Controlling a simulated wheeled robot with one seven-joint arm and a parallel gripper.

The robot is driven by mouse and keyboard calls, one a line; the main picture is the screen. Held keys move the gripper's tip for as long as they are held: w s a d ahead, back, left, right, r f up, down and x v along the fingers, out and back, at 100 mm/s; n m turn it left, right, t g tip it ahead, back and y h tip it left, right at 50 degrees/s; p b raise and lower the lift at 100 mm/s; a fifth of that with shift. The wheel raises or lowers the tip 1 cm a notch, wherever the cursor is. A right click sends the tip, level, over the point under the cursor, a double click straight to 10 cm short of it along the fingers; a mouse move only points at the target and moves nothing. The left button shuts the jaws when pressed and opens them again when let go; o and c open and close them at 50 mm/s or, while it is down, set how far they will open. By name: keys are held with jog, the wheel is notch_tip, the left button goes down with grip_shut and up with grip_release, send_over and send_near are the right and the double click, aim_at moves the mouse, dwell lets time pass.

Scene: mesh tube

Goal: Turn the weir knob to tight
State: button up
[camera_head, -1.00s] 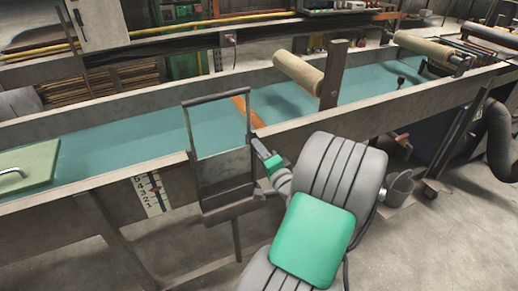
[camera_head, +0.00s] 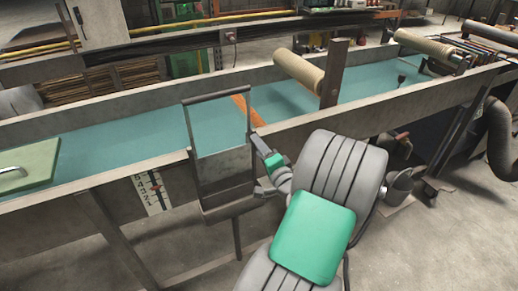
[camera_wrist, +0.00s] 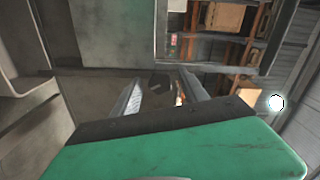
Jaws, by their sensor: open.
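The weir gate (camera_head: 222,165) is a dark metal frame with a plate, standing across the near wall of the long water channel (camera_head: 110,137). My gripper (camera_head: 260,147) is beside the gate's right edge, partly hidden by my own arm in the head view. In the wrist view my gripper (camera_wrist: 162,92) is open, with one finger on each side. A small dark faceted piece (camera_wrist: 160,82) shows between or just beyond the fingertips. It may be the weir knob; I cannot tell whether the fingers touch it. No knob setting is readable.
A scale plate (camera_head: 153,193) with marks is on the channel's near side, left of the gate. A tan roller (camera_head: 299,72) and an upright post (camera_head: 334,73) stand over the channel. A green lid (camera_head: 25,168) is at far left. The floor at lower right is mostly clear.

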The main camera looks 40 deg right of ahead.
jog(key=b+v, duration=0.2)
jog(key=v, duration=0.5)
jog(key=shift+s+a+b, duration=0.2)
jog(key=shift+s+b, duration=0.1)
jog(key=shift+s, duration=0.1)
